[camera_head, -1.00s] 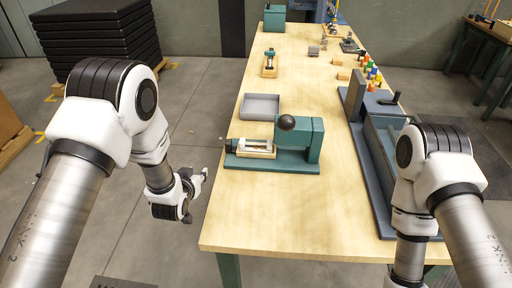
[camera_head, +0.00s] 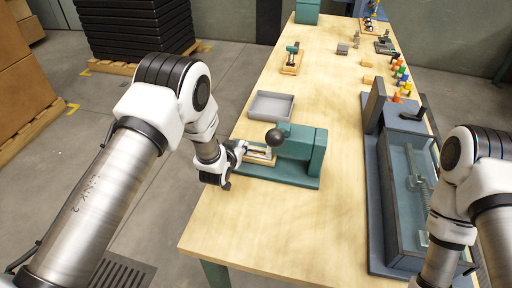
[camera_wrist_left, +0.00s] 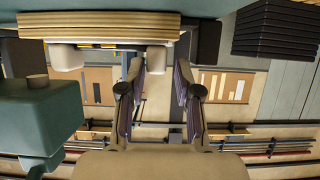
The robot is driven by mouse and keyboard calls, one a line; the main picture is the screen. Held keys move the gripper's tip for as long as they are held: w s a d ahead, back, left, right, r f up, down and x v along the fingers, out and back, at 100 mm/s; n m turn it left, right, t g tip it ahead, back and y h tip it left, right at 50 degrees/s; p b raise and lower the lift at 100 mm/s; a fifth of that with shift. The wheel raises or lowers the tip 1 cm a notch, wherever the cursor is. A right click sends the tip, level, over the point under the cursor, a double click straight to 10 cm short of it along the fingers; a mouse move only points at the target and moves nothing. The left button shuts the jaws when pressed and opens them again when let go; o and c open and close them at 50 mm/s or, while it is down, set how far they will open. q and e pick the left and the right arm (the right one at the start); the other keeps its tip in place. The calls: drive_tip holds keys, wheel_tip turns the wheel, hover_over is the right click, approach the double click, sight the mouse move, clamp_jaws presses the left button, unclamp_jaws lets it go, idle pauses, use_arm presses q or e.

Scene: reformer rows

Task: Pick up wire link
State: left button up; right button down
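A teal press fixture (camera_head: 297,150) with a dark ball knob stands on the near part of the table. A pale wooden bed (camera_head: 262,160) is on its left side; it also shows at the top of the left wrist view (camera_wrist_left: 100,26). I cannot make out the wire link for certain; the gripper partly hides the bed. My left gripper (camera_head: 241,148) is at the left end of the fixture, by the bed. In the left wrist view its two fingers (camera_wrist_left: 159,75) stand apart with nothing visible held between them. My right gripper is out of view.
A grey tray (camera_head: 271,106) lies just behind the fixture. A blue-grey machine with a clear cover (camera_head: 407,180) fills the right side. Small coloured pieces (camera_head: 400,78) and a smaller fixture (camera_head: 291,62) stand farther back. The table's near end (camera_head: 280,235) is clear.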

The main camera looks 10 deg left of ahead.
use_arm(q)
drive_tip(key=x, duration=0.3)
drive_tip(key=shift+d, duration=0.3)
drive_tip(key=shift+s, duration=0.15)
drive_tip(key=shift+s+a+r, duration=0.15)
clamp_jaws()
drive_tip(key=shift+r, duration=0.1)
